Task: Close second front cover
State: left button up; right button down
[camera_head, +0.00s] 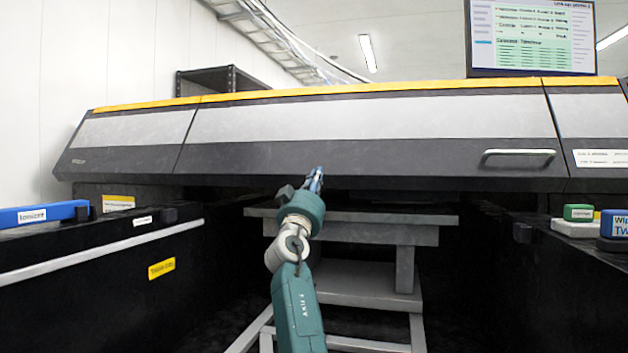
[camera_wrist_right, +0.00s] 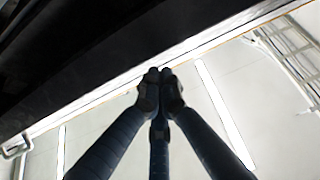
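The long middle front cover (camera_head: 370,118) is dark grey with a light grey band. It lies about in line with the covers beside it; I cannot tell whether it is fully shut. Its silver handle (camera_head: 518,153) is at the right end. My right gripper (camera_head: 317,176) is in front of the cover's lower edge, well left of the handle; contact is unclear. In the right wrist view, the gripper's blue fingers (camera_wrist_right: 159,76) are together with nothing visible between them, near a dark panel's bright edge. A handle (camera_wrist_right: 17,146) shows at lower left there. My left gripper is out of view.
Neighbouring covers flank it at left (camera_head: 132,132) and right (camera_head: 592,120). A grey stepped stand (camera_head: 375,233) is below. Black side units (camera_head: 90,285) hold a blue box (camera_head: 45,214) at left and green and blue items at right. A screen (camera_head: 533,37) hangs above.

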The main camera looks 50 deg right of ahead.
notch_tip(320, 180, down, 9)
jog(key=s+a, duration=0.1)
jog(key=a, duration=0.2)
jog(key=shift+f, duration=0.15)
jog(key=shift+s, duration=0.1)
